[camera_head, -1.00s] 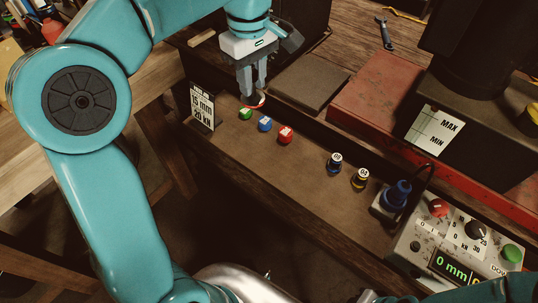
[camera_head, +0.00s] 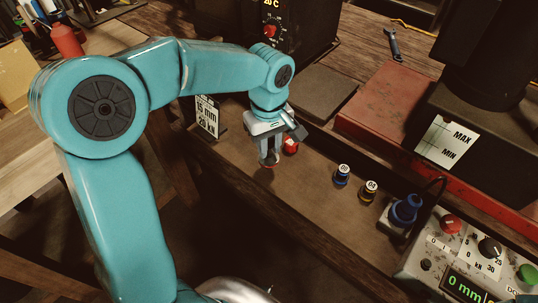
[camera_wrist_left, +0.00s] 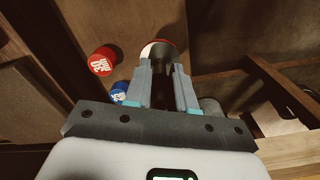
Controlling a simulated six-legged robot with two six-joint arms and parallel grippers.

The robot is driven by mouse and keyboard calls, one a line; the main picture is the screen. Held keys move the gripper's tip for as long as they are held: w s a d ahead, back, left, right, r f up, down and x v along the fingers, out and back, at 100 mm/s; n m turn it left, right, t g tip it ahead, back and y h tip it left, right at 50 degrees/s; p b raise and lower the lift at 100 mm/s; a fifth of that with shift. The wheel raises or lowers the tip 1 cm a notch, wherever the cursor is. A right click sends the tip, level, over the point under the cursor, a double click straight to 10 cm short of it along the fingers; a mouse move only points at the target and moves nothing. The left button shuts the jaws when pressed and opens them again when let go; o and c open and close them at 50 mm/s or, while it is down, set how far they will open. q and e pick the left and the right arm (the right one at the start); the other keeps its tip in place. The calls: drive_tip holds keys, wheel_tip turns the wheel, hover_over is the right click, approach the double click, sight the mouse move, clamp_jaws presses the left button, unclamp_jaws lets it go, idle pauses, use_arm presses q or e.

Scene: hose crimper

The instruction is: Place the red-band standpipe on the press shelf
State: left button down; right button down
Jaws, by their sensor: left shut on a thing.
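My left gripper (camera_head: 269,158) is shut on a dark pipe with a red and white band at its end, which I take to be the red-band standpipe (camera_wrist_left: 156,50). The gripper is over the brown shelf (camera_head: 310,200), just left of a red cap (camera_head: 291,146). I cannot tell whether the pipe touches the shelf. The red cap also shows in the left wrist view (camera_wrist_left: 101,61), beside a partly hidden blue cap (camera_wrist_left: 118,92). My right gripper is not in view.
A blue-topped piece (camera_head: 342,174) and a yellow-banded one (camera_head: 368,191) stand on the shelf, right of the gripper. Farther right are a blue connector (camera_head: 404,210) and a control box (camera_head: 470,255). A sign (camera_head: 207,116) stands left. The shelf's front middle is bare.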

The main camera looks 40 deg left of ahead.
sight(269, 156)
use_arm(q)
wheel_tip(269, 156, down, 4)
drive_tip(key=shift+s+r, duration=0.1)
drive_tip(key=shift+f, duration=0.2)
drive_tip(key=shift+f+b, duration=0.15)
drive_tip(key=shift+b, duration=0.15)
drive_tip(key=c, duration=0.9)
unclamp_jaws()
drive_tip(key=shift+c, duration=0.2)
